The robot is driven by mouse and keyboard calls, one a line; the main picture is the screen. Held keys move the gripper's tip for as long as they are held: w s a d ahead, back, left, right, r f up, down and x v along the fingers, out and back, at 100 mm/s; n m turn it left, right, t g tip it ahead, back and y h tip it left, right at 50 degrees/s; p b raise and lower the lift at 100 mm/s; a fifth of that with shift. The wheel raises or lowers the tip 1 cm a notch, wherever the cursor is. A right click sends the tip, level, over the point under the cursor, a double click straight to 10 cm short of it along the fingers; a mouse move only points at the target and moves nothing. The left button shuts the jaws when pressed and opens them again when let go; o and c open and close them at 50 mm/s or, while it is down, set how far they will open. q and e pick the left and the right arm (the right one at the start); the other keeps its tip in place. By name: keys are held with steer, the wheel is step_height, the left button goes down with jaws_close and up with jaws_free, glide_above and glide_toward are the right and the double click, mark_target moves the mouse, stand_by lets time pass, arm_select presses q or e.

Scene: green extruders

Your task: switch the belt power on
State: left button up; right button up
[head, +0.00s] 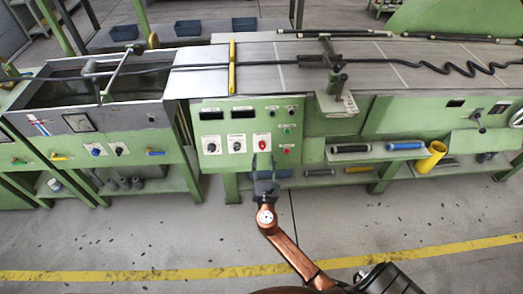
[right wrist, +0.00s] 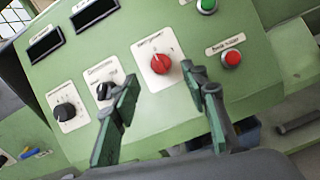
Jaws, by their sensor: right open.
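A green control panel (head: 222,118) stands on the front of the extruder line; it also fills the right wrist view (right wrist: 140,30). A red rotary knob (right wrist: 160,64) on a white plate shows there, and in the head view (head: 262,143). Two black rotary knobs (right wrist: 64,111) (right wrist: 104,90) sit to its left. A green button (right wrist: 207,5) and a red button (right wrist: 232,58) are to its right. The labels are too blurred to read surely. My right gripper (right wrist: 165,92) is open and empty, its fingers apart below the red knob; it also shows in the head view (head: 263,161). My left gripper is out of view.
Two dark displays (head: 212,115) top the panel. A water tank (head: 105,88) stands at the left. A shelf with rollers (head: 350,149) and a yellow cylinder (head: 430,157) is at the right.

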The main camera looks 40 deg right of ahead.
mark_target(263, 149)
steer(key=b+x, duration=0.1)
steer(key=x, duration=0.4)
steer(key=shift+w+d+f, duration=0.1)
steer(key=shift+w+f, duration=0.05)
steer(key=shift+f, duration=0.05)
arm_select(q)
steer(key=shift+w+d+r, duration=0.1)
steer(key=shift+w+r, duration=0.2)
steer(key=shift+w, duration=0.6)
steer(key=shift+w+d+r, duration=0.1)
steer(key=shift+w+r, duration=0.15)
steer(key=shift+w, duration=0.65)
arm_select(e)
steer(key=shift+x, duration=0.75)
steer(key=shift+c, duration=0.3)
jaws_close()
